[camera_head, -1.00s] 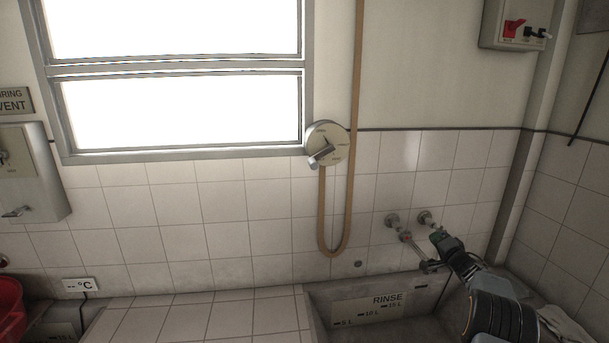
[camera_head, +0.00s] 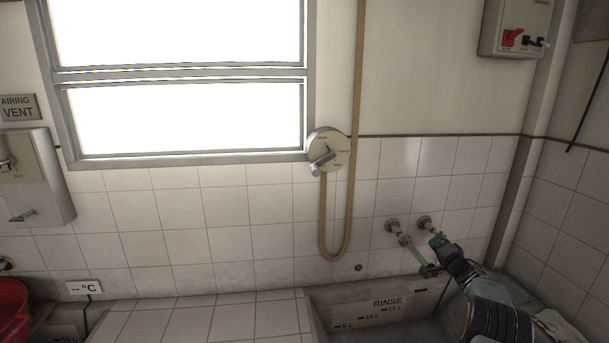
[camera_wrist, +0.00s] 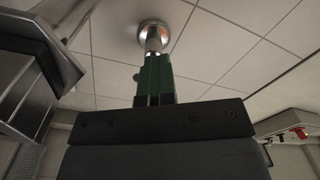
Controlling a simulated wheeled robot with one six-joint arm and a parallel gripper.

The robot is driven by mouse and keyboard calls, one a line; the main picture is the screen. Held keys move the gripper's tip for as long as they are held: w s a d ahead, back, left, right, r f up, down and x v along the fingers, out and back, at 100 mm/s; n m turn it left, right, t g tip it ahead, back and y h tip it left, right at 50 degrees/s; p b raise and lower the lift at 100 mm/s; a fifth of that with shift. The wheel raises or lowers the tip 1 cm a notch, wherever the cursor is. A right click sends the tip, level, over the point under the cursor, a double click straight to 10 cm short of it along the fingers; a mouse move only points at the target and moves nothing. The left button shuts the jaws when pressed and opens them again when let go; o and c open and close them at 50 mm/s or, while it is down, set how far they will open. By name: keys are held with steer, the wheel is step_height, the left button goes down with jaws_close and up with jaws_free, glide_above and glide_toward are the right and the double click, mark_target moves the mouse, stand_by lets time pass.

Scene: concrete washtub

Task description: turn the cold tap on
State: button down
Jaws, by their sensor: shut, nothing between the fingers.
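Two wall taps stand above the sink at the right in the head view. The left tap (camera_head: 391,226) has a red mark (camera_head: 404,241) on it. The right tap (camera_head: 424,221) has no red mark that I can see, and its front end is partly hidden by my gripper (camera_head: 436,240). In the wrist view, a round metal wall flange (camera_wrist: 153,33) with a short stem lies straight ahead of my green fingers (camera_wrist: 154,58). The fingers are shut with nothing between them. Their tips are at the stem's front end; I cannot tell whether they touch it.
A spout (camera_head: 424,268) sits below the taps, close to my arm. The sink marked RINSE (camera_head: 388,302) lies underneath. A hose (camera_head: 322,225) loops down the wall to the left beside a round dial (camera_head: 328,149). The tiled wall between hose and taps is clear.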

steer(key=shift+w+d+f, duration=0.15)
steer(key=shift+d+f, duration=0.1)
steer(key=shift+f, duration=0.25)
steer(key=shift+w+d+f, duration=0.15)
steer(key=shift+d+f, duration=0.05)
steer(key=shift+f, duration=0.5)
steer(key=shift+s+d+f+p, duration=0.15)
steer(key=shift+s+p, duration=0.2)
steer(key=shift+s, duration=0.55)
steer(key=shift+s+d+f+p, duration=0.15)
steer(key=shift+s+p, duration=0.15)
steer(key=shift+s, duration=0.65)
steer(key=shift+s+d+f+p, duration=0.15)
steer(key=shift+s+p, duration=0.2)
steer(key=shift+s, duration=0.55)
